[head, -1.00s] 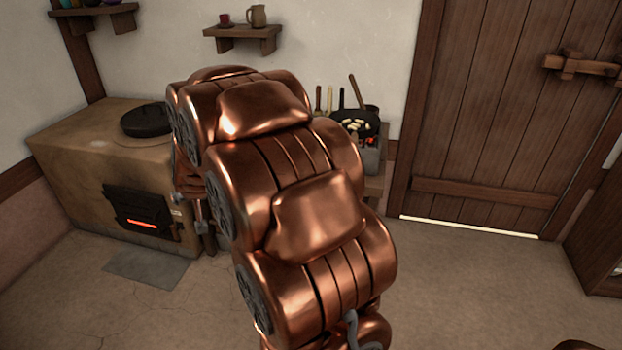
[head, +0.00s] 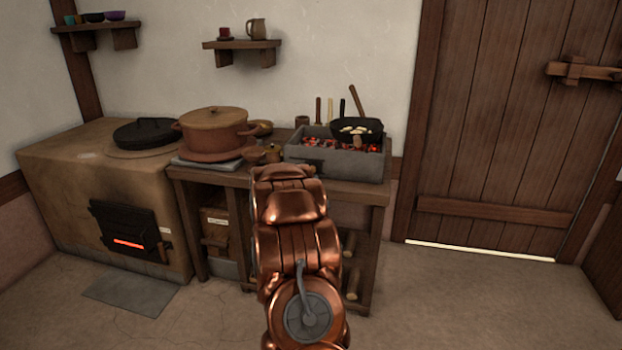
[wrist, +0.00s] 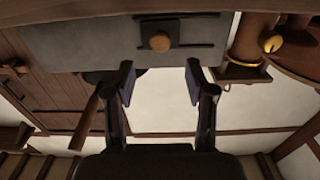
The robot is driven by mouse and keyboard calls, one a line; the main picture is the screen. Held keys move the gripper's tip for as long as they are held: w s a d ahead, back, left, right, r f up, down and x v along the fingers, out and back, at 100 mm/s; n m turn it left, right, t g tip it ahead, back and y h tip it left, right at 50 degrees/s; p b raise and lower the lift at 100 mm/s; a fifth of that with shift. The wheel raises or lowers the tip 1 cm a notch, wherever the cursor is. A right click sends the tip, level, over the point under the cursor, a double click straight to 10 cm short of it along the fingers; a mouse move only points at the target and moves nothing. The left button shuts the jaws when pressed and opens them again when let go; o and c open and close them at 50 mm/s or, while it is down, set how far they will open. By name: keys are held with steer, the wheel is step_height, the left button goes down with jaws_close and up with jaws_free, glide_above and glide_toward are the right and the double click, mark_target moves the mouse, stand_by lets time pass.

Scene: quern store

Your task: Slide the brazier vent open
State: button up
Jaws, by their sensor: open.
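The brazier (head: 345,170) is a grey box of glowing coals on the wooden bench. In the wrist view, which looks upside down, its grey front (wrist: 85,48) fills the upper part. The vent (wrist: 160,24) is a dark plate with a round wooden knob (wrist: 160,42), set in a dark track running to the right. My gripper (wrist: 160,70) is open and empty. Its two fingers lie either side of the knob's line, with the knob just beyond the tips and apparently apart from them. In the head view my arm hides the gripper and part of the brazier's front.
A black pan (head: 357,130) sits over the coals, its handle also showing in the wrist view (wrist: 84,124). A lidded clay pot (head: 215,130) and small vessels stand left of the brazier on the bench (head: 376,192). A clay stove (head: 65,170) is at left. Open floor lies right.

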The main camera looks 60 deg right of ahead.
mark_target(312, 169)
steer(key=shift+b+x, duration=0.65)
steer(key=shift+x, duration=2.5)
steer(key=shift+w+d, duration=0.25)
steer(key=shift+d, duration=0.4)
jaws_close()
